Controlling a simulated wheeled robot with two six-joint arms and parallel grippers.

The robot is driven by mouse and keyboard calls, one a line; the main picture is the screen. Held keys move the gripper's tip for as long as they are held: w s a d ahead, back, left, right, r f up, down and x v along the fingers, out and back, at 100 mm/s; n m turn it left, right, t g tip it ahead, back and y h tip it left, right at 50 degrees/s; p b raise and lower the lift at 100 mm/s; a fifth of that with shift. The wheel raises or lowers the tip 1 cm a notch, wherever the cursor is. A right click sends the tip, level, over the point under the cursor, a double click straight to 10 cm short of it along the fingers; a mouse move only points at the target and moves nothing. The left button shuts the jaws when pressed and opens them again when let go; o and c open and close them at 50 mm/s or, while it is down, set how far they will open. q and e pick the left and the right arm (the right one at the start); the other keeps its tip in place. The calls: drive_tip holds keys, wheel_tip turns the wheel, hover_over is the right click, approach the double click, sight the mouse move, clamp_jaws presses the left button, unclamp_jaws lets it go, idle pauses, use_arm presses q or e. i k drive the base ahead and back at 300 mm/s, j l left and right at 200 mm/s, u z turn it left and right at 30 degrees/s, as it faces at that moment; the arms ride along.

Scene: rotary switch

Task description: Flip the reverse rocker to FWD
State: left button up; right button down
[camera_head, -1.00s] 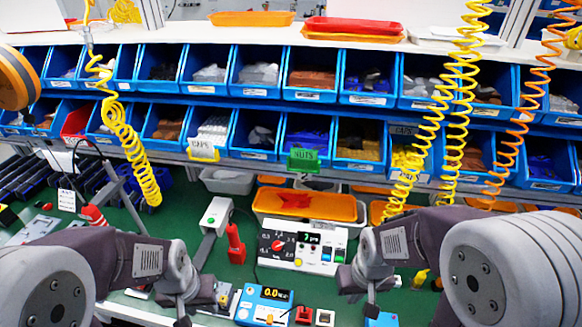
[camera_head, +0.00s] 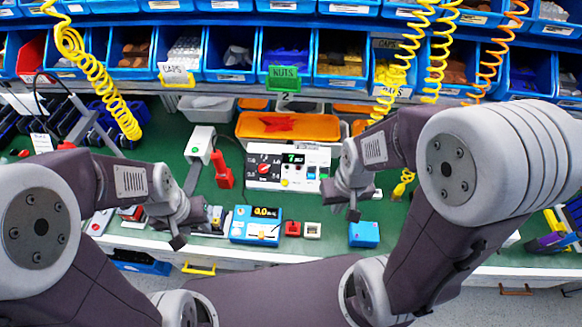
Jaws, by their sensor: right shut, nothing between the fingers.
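A white control panel (camera_head: 287,181) stands at the middle of the green bench, with a red-centred dial, a small green display and coloured buttons. I cannot tell which part is the reverse rocker, nor read FWD. My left gripper (camera_head: 178,242) is left of the blue meter, apart from it; its fingers are too small to judge. My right gripper (camera_head: 354,214) is shut and empty, just above a blue box (camera_head: 364,235) and right of the panel.
An orange tray (camera_head: 289,134) lies behind the panel. A white box (camera_head: 200,144) and a red tool (camera_head: 222,171) stand to its left. Blue bins line the back, and coiled yellow hoses (camera_head: 100,75) hang down. Bare green bench shows right of the blue box.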

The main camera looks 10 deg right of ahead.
sight(311, 170)
drive_tip(key=i+j+z, duration=0.1)
drive_tip(key=z, duration=0.35)
drive_tip(key=j+z, duration=0.2)
drive_tip(key=z, duration=0.2)
